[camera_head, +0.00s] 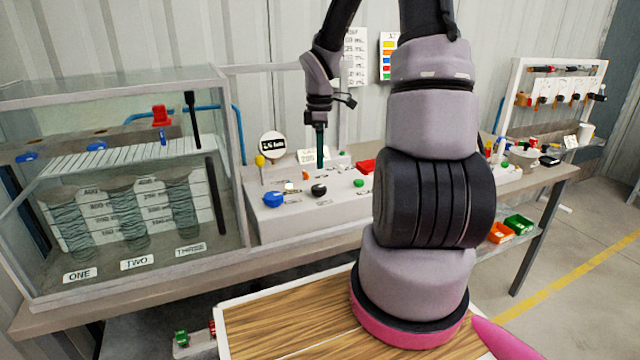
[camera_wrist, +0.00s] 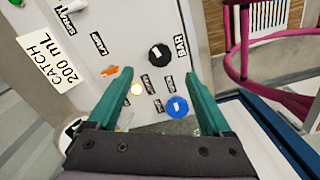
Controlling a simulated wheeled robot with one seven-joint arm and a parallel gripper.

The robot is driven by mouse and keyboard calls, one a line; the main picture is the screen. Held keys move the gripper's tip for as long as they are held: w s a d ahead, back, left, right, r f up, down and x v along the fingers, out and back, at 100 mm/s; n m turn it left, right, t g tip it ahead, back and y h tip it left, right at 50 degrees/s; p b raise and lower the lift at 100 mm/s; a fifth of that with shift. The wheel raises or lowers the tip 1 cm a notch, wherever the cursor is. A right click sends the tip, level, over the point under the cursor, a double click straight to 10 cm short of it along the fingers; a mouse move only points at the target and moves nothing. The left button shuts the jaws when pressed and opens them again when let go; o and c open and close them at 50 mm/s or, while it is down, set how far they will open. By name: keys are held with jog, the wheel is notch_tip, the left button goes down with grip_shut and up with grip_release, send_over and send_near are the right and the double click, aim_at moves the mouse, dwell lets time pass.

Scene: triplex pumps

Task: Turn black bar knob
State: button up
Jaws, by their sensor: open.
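The black bar knob (camera_wrist: 159,54) is round with a white mark, on a pale panel beside a label reading BAR, in the wrist view. It also shows in the head view as a black knob (camera_head: 318,190) on the console top. My gripper (camera_wrist: 158,78) has two teal fingers spread apart with nothing between them. In the wrist view the knob appears beyond the fingertips, between their lines and apart from them. In the head view my gripper (camera_head: 320,160) points down over the console, above and apart from the knob.
Close by on the panel are a blue knob (camera_wrist: 177,107), a lit button (camera_wrist: 137,89) and an orange knob (camera_wrist: 109,71). A glass tank (camera_head: 130,180) stands left of the console (camera_head: 300,224). Air above the console is free around my gripper.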

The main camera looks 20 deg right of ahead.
aim_at(320, 187)
notch_tip(320, 187, down, 9)
jog(key=shift+f, duration=0.15)
jog(key=shift+c, duration=0.3)
grip_shut()
